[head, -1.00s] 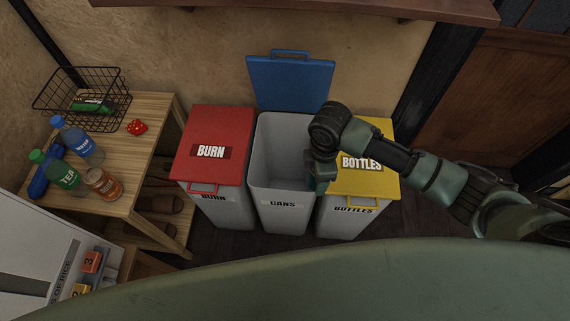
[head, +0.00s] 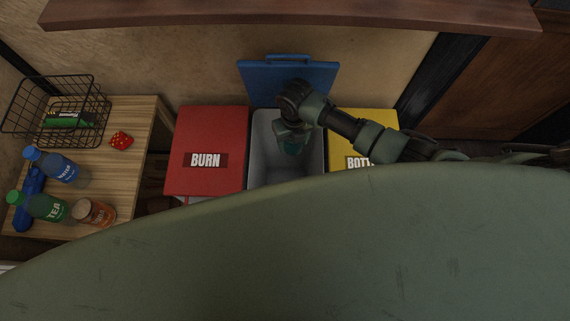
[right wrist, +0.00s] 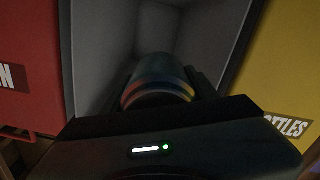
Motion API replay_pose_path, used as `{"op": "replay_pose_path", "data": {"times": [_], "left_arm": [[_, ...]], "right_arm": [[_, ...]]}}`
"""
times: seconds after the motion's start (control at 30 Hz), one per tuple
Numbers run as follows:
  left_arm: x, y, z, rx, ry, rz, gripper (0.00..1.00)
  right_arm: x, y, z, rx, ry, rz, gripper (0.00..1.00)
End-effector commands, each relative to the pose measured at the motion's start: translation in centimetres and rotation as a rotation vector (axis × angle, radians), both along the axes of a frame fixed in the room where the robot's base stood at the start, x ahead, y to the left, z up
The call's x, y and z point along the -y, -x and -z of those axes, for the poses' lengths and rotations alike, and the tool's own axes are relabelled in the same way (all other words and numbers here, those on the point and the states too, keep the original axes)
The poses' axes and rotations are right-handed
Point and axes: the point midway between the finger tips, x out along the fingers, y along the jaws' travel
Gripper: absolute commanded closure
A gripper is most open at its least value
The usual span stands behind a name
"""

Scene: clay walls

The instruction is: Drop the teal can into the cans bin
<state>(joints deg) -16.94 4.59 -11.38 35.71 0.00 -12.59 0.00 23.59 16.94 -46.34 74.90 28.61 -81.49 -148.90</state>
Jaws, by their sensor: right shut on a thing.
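The cans bin (head: 264,150) stands in the middle with its blue lid (head: 262,82) raised against the wall. My right gripper (head: 292,147) is over its opening, pointing down, and is shut on the teal can (head: 291,145). The can shows only in part in the head view. In the right wrist view the can (right wrist: 158,88) is between the fingers, with the bin's grey inside (right wrist: 160,30) beyond it. The bin's front label is hidden behind my body in the head view. My left gripper is not in view.
The red burn bin (head: 211,140) is closed on the left; the yellow bottles bin (head: 365,130) is closed on the right. A wooden table (head: 125,160) holds a wire basket (head: 60,110), a red die (head: 121,140) and bottles (head: 62,168). A wooden shelf (head: 290,16) juts out above.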

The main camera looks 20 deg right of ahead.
Motion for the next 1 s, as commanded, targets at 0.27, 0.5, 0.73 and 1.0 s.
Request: {"op": "replay_pose_path", "data": {"times": [0.27, 0.5, 0.73, 1.0], "left_arm": [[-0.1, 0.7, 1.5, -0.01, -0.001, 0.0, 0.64], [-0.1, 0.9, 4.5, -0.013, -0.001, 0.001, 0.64], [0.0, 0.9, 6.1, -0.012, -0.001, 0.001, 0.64], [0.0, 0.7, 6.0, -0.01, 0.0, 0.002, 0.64]], "right_arm": [[0.0, 0.1, 1.7, -0.001, -0.001, -0.023, 0.79], [0.0, 0.1, 4.6, -0.001, 0.0, -0.022, 0.79], [0.0, 0.0, 6.2, 0.001, 0.0, -0.022, 0.79], [0.0, 0.0, 6.1, 0.001, 0.0, -0.022, 0.79]]}}
